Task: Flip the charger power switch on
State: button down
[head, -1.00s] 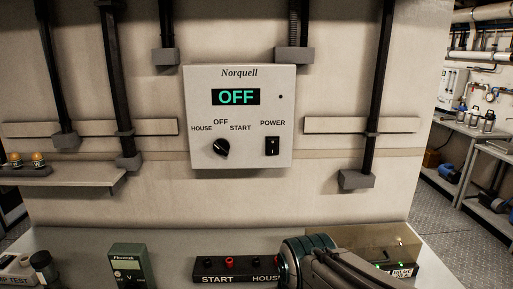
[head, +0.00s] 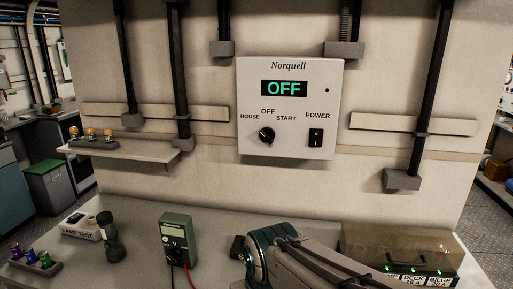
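The Norquell charger panel (head: 289,90) is a pale box on the wall in the head view. Its display (head: 284,88) reads OFF in green. The black power switch (head: 316,138) is a small rocker under the POWER label, at the lower right of the panel. Which side of the rocker is pressed is too small to tell. A black rotary knob (head: 266,135) sits to its left, below the HOUSE, OFF and START labels. My arm shows low in the view, well below the panel; my gripper's fingers are not visible. Nothing touches the switch.
The bench below holds a green meter (head: 174,240) with red and black leads, a dark torch-like object (head: 107,236) and a clear-covered box (head: 398,247) with green lights. A shelf (head: 130,151) with amber lamps is at left. The space before the panel is clear.

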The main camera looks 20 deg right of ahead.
aim_at(316, 136)
jog(key=u, duration=0.5)
jog(key=i, duration=0.25)
jog(key=z, duration=1.55)
